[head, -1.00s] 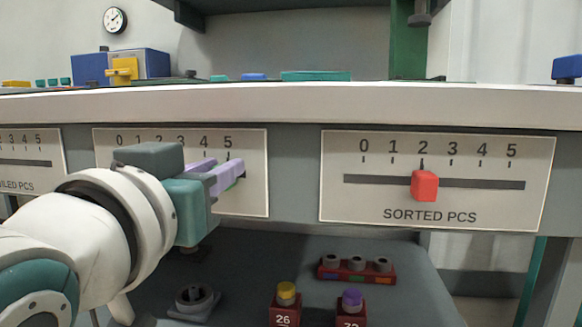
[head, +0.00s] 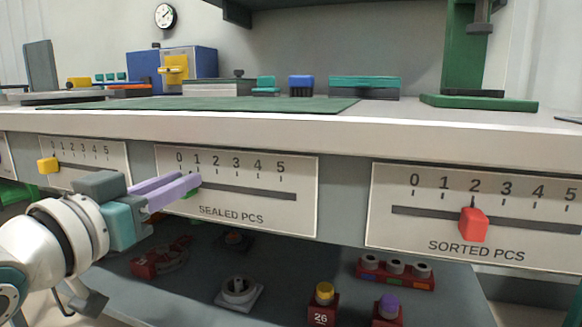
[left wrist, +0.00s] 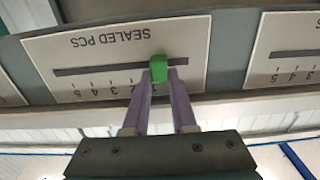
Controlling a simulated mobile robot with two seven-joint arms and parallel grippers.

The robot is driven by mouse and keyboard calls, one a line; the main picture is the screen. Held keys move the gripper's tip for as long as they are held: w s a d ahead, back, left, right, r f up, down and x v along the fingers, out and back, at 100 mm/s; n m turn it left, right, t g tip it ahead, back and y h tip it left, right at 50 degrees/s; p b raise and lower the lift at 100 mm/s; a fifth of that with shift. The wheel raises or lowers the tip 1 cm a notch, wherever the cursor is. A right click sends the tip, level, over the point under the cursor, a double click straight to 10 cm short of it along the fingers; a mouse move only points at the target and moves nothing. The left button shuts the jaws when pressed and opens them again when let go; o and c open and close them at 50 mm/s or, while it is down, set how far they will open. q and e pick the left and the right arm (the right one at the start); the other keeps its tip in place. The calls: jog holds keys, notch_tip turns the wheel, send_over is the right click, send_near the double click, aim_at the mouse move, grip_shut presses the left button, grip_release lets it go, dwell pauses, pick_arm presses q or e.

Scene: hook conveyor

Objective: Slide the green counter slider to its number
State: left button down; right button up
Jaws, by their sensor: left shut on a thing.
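The green slider (left wrist: 158,68) sits on the dark slot of the SEALED PCS panel (head: 245,212). In the head view only a sliver of it (head: 191,194) shows behind my fingers, close below the 1 mark. My left gripper (head: 190,184) reaches in from the left with its long lilac fingers. In the left wrist view the fingers (left wrist: 161,78) are shut on the slider, one on each side. My right gripper is not in view.
The SORTED PCS panel (head: 410,235) at right has a red slider (head: 473,225) at 2. Another panel at left has a yellow slider (head: 47,165) near 0. The white tabletop edge (head: 300,123) overhangs the panels. A grey lower shelf (head: 290,300) holds several parts.

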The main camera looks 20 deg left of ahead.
pick_arm(q)
jog(key=shift+a, duration=1.05)
jog(key=shift+f, duration=0.1)
jog(key=c, duration=0.7)
grip_release()
jog(key=shift+a, duration=0.15)
jog(key=shift+s, duration=0.1)
